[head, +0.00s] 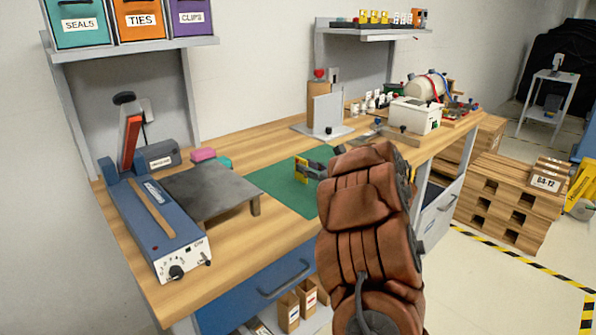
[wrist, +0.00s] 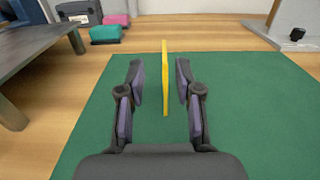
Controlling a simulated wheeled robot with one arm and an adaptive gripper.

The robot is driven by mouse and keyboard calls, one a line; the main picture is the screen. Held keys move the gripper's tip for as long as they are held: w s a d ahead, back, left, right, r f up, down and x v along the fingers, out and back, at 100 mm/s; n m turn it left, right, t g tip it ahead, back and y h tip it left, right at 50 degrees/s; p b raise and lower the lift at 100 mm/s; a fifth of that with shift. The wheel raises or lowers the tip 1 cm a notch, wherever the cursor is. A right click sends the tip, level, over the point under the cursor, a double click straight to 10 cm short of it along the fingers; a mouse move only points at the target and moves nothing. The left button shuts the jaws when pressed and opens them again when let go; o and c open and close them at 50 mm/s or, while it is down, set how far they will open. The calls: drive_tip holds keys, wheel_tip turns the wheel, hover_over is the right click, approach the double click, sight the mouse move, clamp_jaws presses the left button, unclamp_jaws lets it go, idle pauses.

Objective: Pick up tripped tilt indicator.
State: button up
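The tilt indicator (head: 301,169) appears as a small, thin yellow plate standing upright on the green mat in the head view. In the wrist view the yellow plate (wrist: 165,80) is seen edge-on, so its face and whether it is tripped cannot be read. My gripper (wrist: 160,80) is open, with one dark finger on each side of the plate. A gap shows on both sides, wider on the left than on the right. In the head view my gripper (head: 318,164) is low over the mat, and my arm hides part of the mat.
A grey raised platform (head: 210,188) and a blue sealer (head: 158,225) stand left of the green mat (head: 283,190). Pink and teal blocks (wrist: 106,34) lie behind. A grey stand (head: 325,115) and a white box (head: 414,117) are farther back. The mat around the plate is clear.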

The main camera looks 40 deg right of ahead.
sight(296, 178)
drive_tip(key=shift+w+d, duration=0.2)
drive_tip(key=shift+w, duration=0.7)
drive_tip(key=shift+w+d+f+p, duration=0.15)
drive_tip(key=shift+w+p, duration=0.25)
drive_tip(key=shift+w, duration=0.7)
drive_tip(key=shift+w+f+p, duration=0.1)
drive_tip(key=shift+w+p, duration=0.25)
drive_tip(key=shift+w, duration=0.75)
clamp_jaws()
